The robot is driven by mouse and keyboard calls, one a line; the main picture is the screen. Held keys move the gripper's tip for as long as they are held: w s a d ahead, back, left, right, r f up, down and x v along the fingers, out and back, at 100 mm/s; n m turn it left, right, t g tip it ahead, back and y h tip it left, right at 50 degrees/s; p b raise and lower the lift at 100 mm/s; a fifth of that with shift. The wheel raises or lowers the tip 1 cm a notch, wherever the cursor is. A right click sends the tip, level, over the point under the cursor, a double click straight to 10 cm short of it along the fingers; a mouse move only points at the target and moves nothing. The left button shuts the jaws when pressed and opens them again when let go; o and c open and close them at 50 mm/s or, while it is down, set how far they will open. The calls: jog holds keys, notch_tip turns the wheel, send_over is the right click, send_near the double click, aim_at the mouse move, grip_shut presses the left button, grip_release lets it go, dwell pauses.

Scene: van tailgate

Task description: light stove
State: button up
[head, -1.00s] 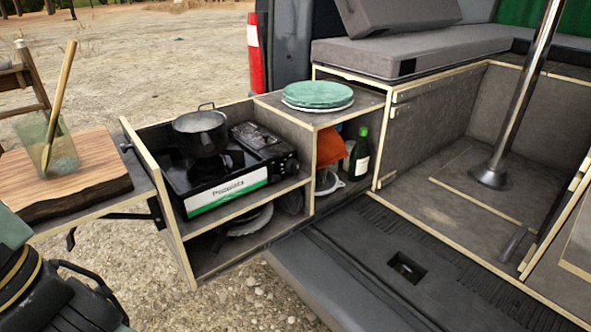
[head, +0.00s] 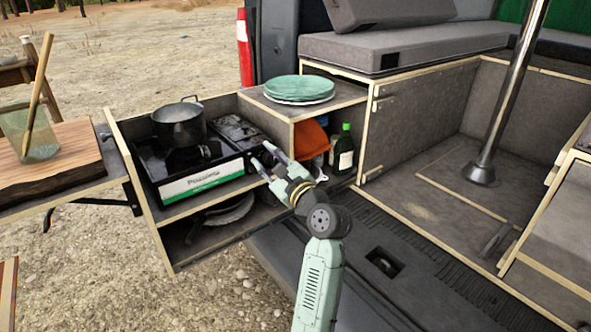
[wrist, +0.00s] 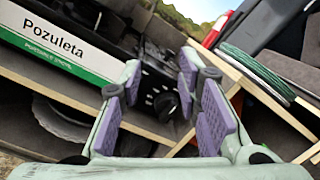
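The portable stove (head: 203,180) sits on the upper shelf of the pull-out kitchen box, with a white and green label on its front. A grey pot (head: 179,127) stands on its burner. My gripper (head: 264,157) is at the stove's right front end and hides the knob there in the head view. In the wrist view the open gripper (wrist: 160,76) has a gap between its purple pads. The black stove knob (wrist: 166,106) shows in that gap, a little ahead of the pads. I see no contact with it and no flame.
Green plates (head: 303,88) lie on the box top to the right. A green bottle (head: 343,150) and an orange item (head: 310,139) stand in the compartment beside my gripper. A wooden board (head: 50,158) with a glass is on the left side shelf.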

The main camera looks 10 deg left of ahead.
aim_at(275, 164)
jog(key=w+d+f+m+g, duration=0.1)
jog(key=w+d+f+m, duration=0.1)
jog(key=d+f+m, duration=0.5)
jog(key=shift+n+h, duration=0.3)
jog(key=shift+h, duration=0.1)
jog(key=x, duration=0.3)
jog(key=p+x, duration=0.1)
jog(key=x, duration=0.5)
jog(key=shift+w+a+f+p, duration=0.1)
jog(key=shift+w+f+p, duration=0.2)
jog(key=shift+w+p, duration=0.15)
jog(key=shift+c, duration=0.3)
grip_shut()
